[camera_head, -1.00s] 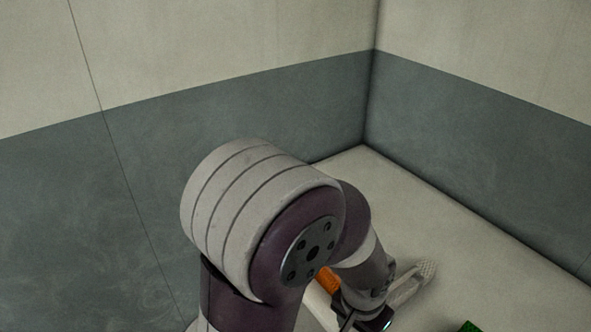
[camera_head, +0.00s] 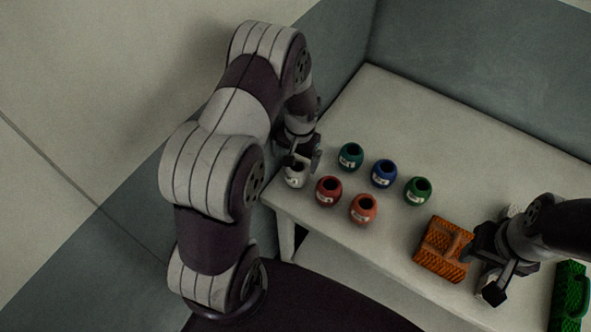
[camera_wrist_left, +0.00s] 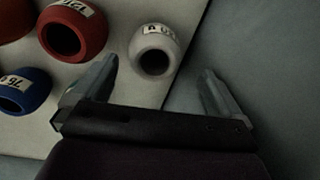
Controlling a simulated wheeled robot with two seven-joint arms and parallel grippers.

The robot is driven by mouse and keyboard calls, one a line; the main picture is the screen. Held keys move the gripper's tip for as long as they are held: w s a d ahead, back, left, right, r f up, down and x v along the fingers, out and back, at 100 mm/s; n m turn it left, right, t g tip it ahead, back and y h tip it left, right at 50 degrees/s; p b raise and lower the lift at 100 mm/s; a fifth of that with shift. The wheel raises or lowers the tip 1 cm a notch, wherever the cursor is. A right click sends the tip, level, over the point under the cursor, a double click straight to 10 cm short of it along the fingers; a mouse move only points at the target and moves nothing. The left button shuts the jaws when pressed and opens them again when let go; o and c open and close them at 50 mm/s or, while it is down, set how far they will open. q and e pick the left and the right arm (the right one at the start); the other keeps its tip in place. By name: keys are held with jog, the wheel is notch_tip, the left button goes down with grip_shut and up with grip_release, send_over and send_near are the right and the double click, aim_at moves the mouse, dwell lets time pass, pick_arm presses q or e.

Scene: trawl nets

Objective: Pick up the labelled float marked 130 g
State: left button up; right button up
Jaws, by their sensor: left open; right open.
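Several round floats with labels stand on the pale table (camera_head: 330,120): white (camera_head: 294,176), teal (camera_head: 350,156), blue (camera_head: 383,174), green (camera_head: 417,190), dark red (camera_head: 328,191) and orange-red (camera_head: 363,208). The labels are too small to read in the head view. In the left wrist view the white float (camera_wrist_left: 153,52) has a partly legible label; I cannot confirm 130 g. My left gripper (camera_head: 303,160) is open over the white float, its fingers (camera_wrist_left: 158,70) either side of the float's near edge, not closed on it. My right gripper (camera_head: 482,272) is open beside an orange block.
The orange woven block (camera_head: 438,252) lies right of the floats, and a green object (camera_head: 570,297) lies at the far right. The dark red (camera_wrist_left: 72,32) and blue (camera_wrist_left: 22,90) floats are close by in the wrist view. The table's back is clear.

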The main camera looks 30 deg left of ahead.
pick_arm(q)
notch_tip(320, 180, down, 8)
jog(key=shift+r+p, duration=0.1)
jog(key=shift+p, duration=0.6)
jog(key=shift+s+d, duration=0.1)
jog(key=shift+d, duration=0.1)
jog(key=shift+c, duration=0.7)
jog(key=c, duration=0.9)
